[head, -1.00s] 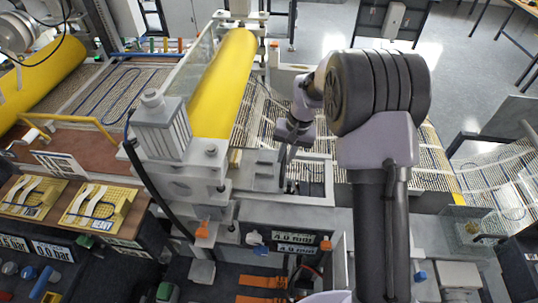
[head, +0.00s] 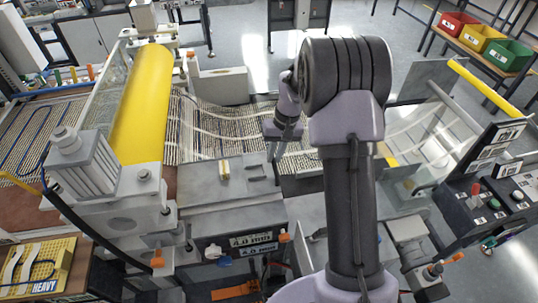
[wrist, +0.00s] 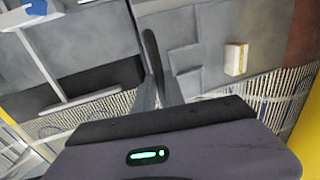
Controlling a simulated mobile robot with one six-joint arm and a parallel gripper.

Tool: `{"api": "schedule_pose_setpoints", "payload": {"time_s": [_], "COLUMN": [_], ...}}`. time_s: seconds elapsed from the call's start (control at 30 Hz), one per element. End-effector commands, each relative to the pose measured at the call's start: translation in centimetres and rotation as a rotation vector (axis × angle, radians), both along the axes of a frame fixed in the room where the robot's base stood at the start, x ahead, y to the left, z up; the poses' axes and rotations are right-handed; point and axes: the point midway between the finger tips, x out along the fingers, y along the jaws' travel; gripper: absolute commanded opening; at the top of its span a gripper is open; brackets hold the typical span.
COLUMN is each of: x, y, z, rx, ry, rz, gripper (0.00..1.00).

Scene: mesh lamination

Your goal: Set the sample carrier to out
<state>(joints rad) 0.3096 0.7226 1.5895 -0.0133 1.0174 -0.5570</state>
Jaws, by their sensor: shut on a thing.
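The sample carrier looks to be the grey flat plate (head: 200,182) right of the yellow roller in the head view; it also shows in the wrist view (wrist: 213,35). A small pale yellow block (head: 224,170) sits on it, seen again in the wrist view (wrist: 236,58). Slots or stepped recesses lie beside the block. My gripper (wrist: 153,70) is at the plate's right end, its fingers shut on a thin dark upright bar, seemingly the carrier's handle. In the head view my gripper (head: 271,150) is small, and its grip is unclear.
The yellow roller (head: 143,100) and grey press housing (head: 88,165) stand left of the plate. Woven mesh (head: 200,125) runs behind. A panel with buttons (head: 490,200) is at the right. In the wrist view a pale T-shaped bar (wrist: 85,100) is left of my fingers.

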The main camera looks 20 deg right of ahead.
Motion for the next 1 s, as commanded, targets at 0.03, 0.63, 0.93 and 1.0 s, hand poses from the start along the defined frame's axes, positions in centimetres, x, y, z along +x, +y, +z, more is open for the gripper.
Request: {"api": "schedule_pose_setpoints", "payload": {"time_s": [0.03, 0.63, 0.93, 1.0], "x": [0.0, 0.0, 0.0, -0.1], "y": [-0.2, -0.2, -0.8, -1.3], "z": [0.1, 0.0, 3.5, 5.7], "rx": [-0.004, -0.003, -0.004, -0.005], "ry": [-0.002, -0.002, -0.005, -0.006], "rz": [0.000, 0.001, 0.000, 0.001], "gripper": [0.00, 0.36, 0.36, 0.36]}}
